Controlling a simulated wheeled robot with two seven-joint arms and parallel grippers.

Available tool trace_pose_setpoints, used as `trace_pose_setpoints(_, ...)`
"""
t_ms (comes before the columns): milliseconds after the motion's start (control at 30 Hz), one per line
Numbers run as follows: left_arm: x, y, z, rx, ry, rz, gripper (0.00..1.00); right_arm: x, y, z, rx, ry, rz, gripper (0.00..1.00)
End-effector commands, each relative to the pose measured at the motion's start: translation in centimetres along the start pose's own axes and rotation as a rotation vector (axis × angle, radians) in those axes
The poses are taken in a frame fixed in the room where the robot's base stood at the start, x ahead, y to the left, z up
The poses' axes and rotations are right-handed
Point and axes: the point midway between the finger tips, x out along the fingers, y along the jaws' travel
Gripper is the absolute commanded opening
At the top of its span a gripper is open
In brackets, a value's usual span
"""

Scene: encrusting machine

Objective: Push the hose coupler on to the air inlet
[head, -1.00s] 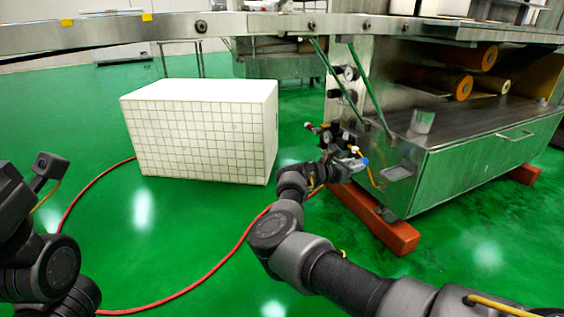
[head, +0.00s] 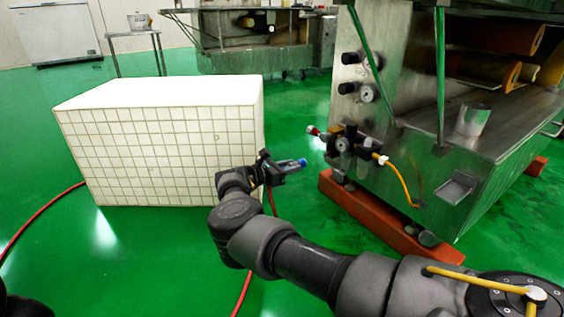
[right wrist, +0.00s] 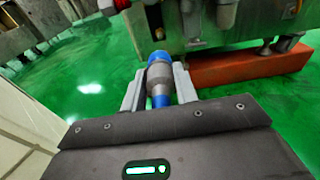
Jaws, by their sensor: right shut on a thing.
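The hose coupler (right wrist: 159,75) is a grey metal cylinder with blue ends. My right gripper (head: 290,167) is shut on it, with one finger on each side in the right wrist view. The coupler's blue tip (head: 302,162) points right, toward the machine, in the head view. The air inlet (head: 314,130), a small fitting with a red part, sticks out left of the regulator (head: 345,141) on the machine's side. The coupler appears apart from it, lower and slightly left in the picture. My left gripper is not in view.
A red hose (head: 243,290) runs over the green floor. A large white gridded block (head: 160,140) stands left of my right gripper. The steel machine (head: 480,170) rests on orange beams (head: 385,222). A yellow tube (head: 398,182) leaves the regulator.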

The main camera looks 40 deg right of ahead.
Motion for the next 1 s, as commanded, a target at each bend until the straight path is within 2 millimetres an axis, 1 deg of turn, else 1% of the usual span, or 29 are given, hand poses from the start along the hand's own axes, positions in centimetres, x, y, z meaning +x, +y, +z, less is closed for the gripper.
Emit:
trace_pose_setpoints(167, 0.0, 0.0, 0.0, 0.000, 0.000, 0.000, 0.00, 0.4, -0.2, 0.1, 0.001, -0.001, -0.004, 0.02)
trace_pose_setpoints(367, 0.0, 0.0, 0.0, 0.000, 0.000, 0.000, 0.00, 1.3, -0.2, 0.2, 0.000, -0.002, -0.005, 0.02)
trace_pose_setpoints(1000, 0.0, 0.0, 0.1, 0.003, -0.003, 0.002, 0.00, 5.7, 0.0, 0.6, 0.001, -0.001, -0.001, 0.02)
